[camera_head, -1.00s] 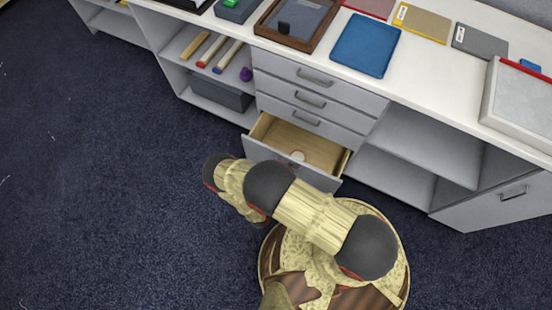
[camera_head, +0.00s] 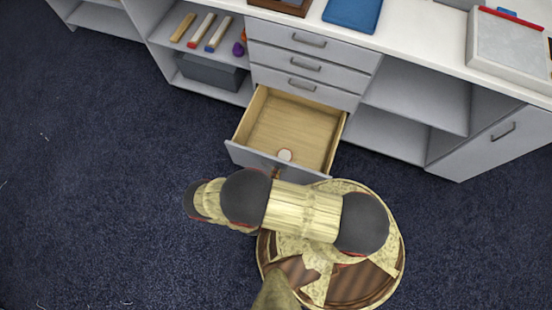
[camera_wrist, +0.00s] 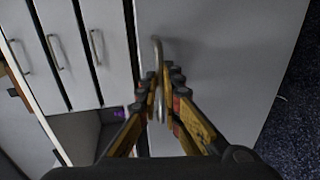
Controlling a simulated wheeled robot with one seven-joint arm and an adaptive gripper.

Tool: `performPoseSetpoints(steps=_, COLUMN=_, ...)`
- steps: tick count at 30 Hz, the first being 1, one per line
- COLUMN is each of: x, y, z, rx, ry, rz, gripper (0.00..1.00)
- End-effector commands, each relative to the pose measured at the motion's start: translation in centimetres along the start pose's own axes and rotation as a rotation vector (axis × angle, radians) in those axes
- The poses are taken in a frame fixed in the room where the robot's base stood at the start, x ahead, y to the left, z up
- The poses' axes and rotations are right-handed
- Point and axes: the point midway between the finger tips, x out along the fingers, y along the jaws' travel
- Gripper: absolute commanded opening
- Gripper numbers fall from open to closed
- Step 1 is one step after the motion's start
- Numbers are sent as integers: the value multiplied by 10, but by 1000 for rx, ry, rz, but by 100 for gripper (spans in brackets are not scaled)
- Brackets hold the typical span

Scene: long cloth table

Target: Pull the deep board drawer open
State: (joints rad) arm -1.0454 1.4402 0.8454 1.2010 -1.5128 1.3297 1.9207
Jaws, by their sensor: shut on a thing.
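In the head view my arm hides the gripper and part of the drawer front.
Three shallower drawers (camera_head: 305,66) above are shut. Open shelves (camera_head: 415,95) flank the drawers, with a grey box (camera_head: 210,72) on the lower left one. A blue folder (camera_head: 352,12) lies on the top. Dark carpet (camera_head: 90,190) at left is clear.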

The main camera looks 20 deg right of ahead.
Motion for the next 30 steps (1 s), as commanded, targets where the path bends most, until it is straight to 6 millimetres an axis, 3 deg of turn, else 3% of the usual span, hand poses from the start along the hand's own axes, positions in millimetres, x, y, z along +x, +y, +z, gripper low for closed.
performPoseSetpoints(steps=11, x=0, y=-1, z=-1, rx=0, ry=1, rz=-2, gripper=0)
performPoseSetpoints(steps=12, x=0, y=-1, z=-1, rx=0, ry=1, rz=-2, gripper=8)
performPoseSetpoints(steps=21, x=0, y=0, z=0, rx=0, ry=0, rz=-1, gripper=25)
performPoseSetpoints(steps=30, x=0, y=0, z=0, rx=0, ry=0, rz=0, gripper=25)
